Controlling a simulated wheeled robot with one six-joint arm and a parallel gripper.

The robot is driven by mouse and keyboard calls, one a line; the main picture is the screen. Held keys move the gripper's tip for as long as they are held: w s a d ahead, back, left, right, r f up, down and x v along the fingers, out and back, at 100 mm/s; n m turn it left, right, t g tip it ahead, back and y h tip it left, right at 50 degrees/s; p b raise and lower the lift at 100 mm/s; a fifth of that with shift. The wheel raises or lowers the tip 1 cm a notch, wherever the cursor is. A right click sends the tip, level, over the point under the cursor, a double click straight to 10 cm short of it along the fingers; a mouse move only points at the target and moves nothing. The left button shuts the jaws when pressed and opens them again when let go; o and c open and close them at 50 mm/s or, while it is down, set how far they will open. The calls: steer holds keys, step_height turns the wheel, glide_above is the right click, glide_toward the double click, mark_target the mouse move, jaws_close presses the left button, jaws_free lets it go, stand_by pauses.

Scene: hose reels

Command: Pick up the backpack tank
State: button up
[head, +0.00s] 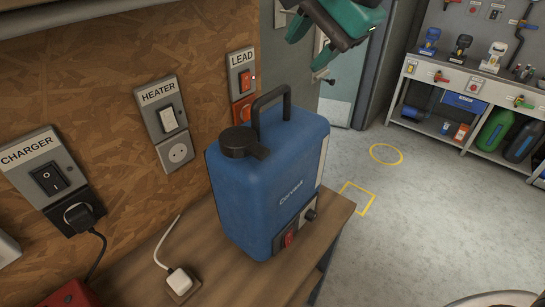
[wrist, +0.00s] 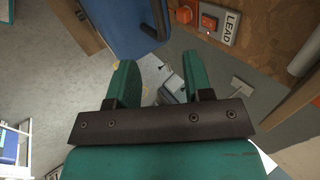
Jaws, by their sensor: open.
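The blue backpack tank (head: 270,185) stands upright on a wooden bench against the wall in the head view. It has a black cap (head: 242,142) and a black carry handle (head: 270,97) on top, and a red switch low on its front. In the wrist view part of the blue tank (wrist: 115,25) shows at the top, with its dark handle beside it. My gripper (wrist: 158,78) is open and empty, its two green fingers apart and clear of the tank. In the head view my gripper is partly cut off at the top edge, above and right of the handle.
Wall panels marked CHARGER (head: 45,175), HEATER (head: 165,120) and LEAD (head: 242,80) are left of and behind the tank. A white plug (head: 180,281) lies on the bench (head: 150,262). A loaded workbench (head: 470,80) stands far right; the floor between is clear.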

mark_target(281, 88)
steer(key=p+x, duration=0.1)
steer(key=x, duration=0.4)
steer(key=shift+w+f, duration=0.1)
steer(key=shift+f, duration=0.2)
steer(key=shift+w+d+p+x, duration=0.15)
steer(key=shift+p+x, duration=0.4)
steer(key=shift+x, duration=0.85)
steer(key=shift+w+d+p+x, duration=0.15)
steer(key=shift+p+x, duration=0.35)
steer(key=shift+x, duration=0.85)
steer(key=shift+c, duration=0.4)
jaws_close()
steer(key=shift+r, duration=0.1)
